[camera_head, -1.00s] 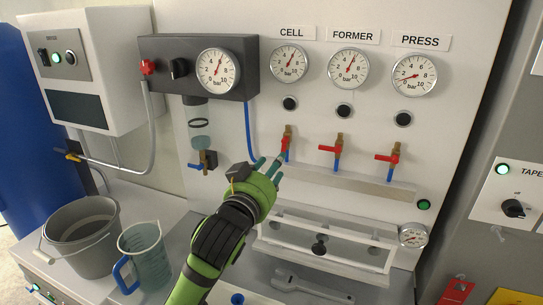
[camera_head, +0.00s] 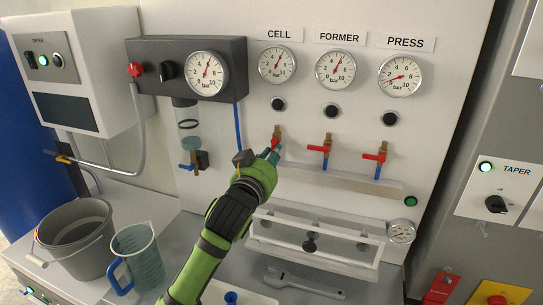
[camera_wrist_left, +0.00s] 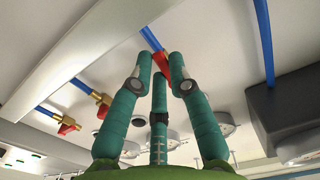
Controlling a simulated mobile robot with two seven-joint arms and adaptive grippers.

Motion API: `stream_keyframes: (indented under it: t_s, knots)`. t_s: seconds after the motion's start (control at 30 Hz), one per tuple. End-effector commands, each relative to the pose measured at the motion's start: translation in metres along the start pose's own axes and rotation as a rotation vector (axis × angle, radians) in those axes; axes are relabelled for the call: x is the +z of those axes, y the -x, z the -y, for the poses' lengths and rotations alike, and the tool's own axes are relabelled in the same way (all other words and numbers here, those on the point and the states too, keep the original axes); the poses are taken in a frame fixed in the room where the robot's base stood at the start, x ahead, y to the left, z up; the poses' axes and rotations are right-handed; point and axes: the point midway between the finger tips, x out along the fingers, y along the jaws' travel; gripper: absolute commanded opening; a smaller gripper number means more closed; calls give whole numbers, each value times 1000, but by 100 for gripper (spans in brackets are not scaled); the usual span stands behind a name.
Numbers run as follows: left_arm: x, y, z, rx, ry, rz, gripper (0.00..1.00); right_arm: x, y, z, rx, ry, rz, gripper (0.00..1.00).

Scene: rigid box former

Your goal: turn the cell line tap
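The cell line tap (camera_head: 276,134) is the leftmost of three red-handled brass taps, below the CELL gauge (camera_head: 277,64). My left gripper (camera_head: 270,155) is at this tap, and its fingers hide the lower part of it. In the left wrist view, the red tap handle (camera_wrist_left: 161,63) lies between the tips of my left gripper's green fingers (camera_wrist_left: 161,75). The fingers bend inward and look closed on the handle from both sides, with the third finger below. A blue hose (camera_wrist_left: 150,38) runs from the handle. My right gripper is not in view.
The former tap (camera_head: 325,147) and press tap (camera_head: 378,155) are to the right, apart from my gripper. A regulator box (camera_head: 150,62) is at the upper left. A clear-fronted tray (camera_head: 315,240) sits below. A bucket (camera_head: 75,240) and jug (camera_head: 140,255) stand at the lower left.

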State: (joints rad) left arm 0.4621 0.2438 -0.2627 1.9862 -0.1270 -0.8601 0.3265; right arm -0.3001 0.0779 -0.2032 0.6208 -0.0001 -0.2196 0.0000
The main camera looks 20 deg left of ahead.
Motion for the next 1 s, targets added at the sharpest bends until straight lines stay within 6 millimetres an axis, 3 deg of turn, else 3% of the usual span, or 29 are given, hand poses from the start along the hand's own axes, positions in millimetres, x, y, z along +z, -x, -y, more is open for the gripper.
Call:
stream_keyframes:
  t_s: [0.57, 0.6, 0.63, 1.0]
  knots:
    - [-2, 0, -2, 0, 106, -3, 0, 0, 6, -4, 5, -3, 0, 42]
    - [-2, 0, -2, 0, 106, -3, 34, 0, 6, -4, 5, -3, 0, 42]
    - [-2, 0, -2, 0, 106, -3, 42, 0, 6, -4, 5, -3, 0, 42]
    - [-1, 2, -2, 0, 104, -1, 42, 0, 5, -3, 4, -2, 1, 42]
